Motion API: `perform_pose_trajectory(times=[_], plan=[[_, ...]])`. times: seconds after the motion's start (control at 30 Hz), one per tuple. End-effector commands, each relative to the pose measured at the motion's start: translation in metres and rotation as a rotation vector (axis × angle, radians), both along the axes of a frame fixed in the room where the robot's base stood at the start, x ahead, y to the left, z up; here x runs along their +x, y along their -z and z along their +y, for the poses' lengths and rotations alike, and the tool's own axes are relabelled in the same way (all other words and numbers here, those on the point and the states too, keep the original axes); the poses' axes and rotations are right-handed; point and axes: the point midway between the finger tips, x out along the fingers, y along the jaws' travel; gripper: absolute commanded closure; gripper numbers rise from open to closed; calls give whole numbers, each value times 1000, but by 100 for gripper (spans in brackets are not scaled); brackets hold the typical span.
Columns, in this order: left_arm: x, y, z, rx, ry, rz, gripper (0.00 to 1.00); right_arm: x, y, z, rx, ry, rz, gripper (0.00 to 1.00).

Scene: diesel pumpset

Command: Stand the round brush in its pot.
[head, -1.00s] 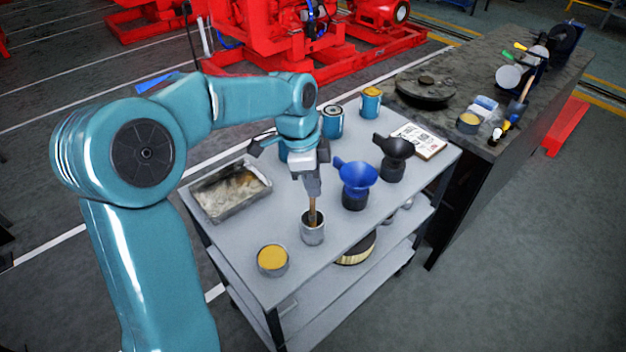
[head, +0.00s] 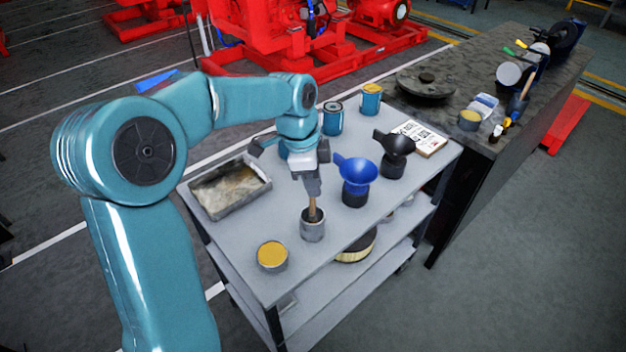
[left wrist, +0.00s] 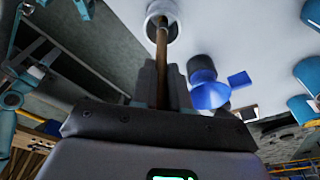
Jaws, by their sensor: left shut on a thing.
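The round brush (head: 312,207) is upright, with its wooden handle held in my left gripper (head: 312,188). Its lower end is inside the grey metal pot (head: 313,230) on the trolley top, so the bristles are hidden. In the left wrist view, the brush handle (left wrist: 161,55) runs between the fingers of my left gripper (left wrist: 160,80) toward the pot's round pale mouth (left wrist: 162,12). My left gripper is shut on the handle just above the pot. I cannot tell whether the brush touches the pot's bottom. My right gripper is out of view.
The trolley top (head: 240,240) also carries a yellow-filled tin (head: 272,256), a blue funnel (head: 356,172), a black funnel (head: 394,146), a tray (head: 228,190) and blue cans (head: 332,118). A dark workbench (head: 455,115) stands at the right.

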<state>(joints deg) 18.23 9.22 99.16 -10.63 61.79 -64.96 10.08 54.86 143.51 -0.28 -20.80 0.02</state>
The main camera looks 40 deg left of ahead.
Motion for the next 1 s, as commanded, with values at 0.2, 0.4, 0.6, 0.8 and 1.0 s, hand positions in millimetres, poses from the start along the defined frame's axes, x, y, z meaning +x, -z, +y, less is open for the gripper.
perform_pose_trajectory(times=[0.2, 0.4, 0.6, 0.8, 1.0], plan=[[0, 0, 0, 0, 0, 0, 100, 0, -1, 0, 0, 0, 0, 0], [0, 0, 0, 0, 0, 0, 56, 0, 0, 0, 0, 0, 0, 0], [0, 0, 0, 0, 0, 0, 56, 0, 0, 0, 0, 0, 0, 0], [0, 0, 0, 0, 0, 0, 34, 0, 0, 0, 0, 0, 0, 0], [0, -2, 0, 0, 0, 0, 34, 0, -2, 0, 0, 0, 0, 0]])
